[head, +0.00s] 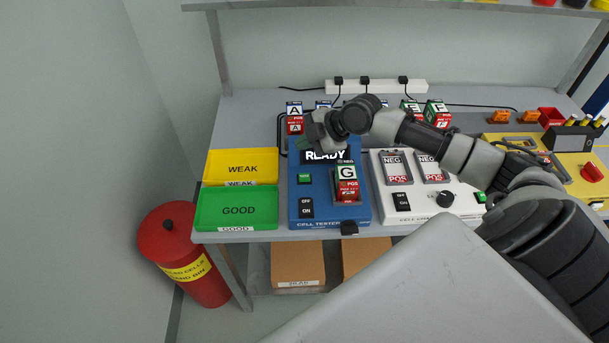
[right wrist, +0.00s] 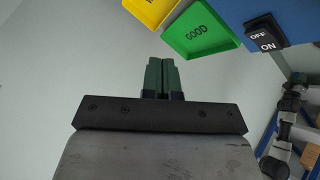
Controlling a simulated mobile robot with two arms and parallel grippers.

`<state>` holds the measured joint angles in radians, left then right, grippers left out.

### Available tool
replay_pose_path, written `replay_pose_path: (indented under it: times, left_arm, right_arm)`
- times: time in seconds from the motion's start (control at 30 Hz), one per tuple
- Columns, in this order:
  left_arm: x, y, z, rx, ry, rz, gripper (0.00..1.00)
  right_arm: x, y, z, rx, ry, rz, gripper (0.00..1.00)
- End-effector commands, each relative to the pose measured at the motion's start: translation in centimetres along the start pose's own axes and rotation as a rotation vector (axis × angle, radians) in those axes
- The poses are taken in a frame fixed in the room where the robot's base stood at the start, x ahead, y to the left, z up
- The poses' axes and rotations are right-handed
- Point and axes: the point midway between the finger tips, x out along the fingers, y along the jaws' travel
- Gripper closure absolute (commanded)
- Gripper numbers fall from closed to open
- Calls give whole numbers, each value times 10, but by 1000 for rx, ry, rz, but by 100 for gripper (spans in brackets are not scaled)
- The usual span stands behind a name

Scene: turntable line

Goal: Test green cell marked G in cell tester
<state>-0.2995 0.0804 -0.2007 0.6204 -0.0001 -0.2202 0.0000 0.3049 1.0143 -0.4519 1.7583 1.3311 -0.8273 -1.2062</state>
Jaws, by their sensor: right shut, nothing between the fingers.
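The blue cell tester (head: 330,215) stands on the bench, and its screen (head: 325,156) reads READY. The green cell marked G (head: 347,175) sits in the tester's slot, with its red POS end toward the front. The tester has a green button (head: 304,178) and an OFF/ON switch (head: 306,207); the switch also shows in the right wrist view (right wrist: 264,37). My right gripper (head: 303,143) is above the tester's back left part, its fingers partly lost against the tester. In the right wrist view, its fingers (right wrist: 162,72) are together and empty. My left gripper is out of view.
A yellow WEAK tray (head: 241,154) and a green GOOD tray (head: 263,207) lie left of the tester. A white charger (head: 436,204) stands to its right. Several cells stand behind, partly hidden by my right arm. A red bin (head: 178,230) stands on the floor.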

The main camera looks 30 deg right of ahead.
Motion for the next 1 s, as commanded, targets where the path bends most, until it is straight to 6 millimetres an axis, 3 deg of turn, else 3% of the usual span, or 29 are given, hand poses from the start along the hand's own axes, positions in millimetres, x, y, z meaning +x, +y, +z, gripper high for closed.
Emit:
replay_pose_path:
  times: [0.37,1.0]
  left_arm:
    - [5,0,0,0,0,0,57]
    - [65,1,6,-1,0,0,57]
  right_arm:
    - [5,-4,3,2,0,-1,100]
    - [59,-44,42,2,0,-1,100]
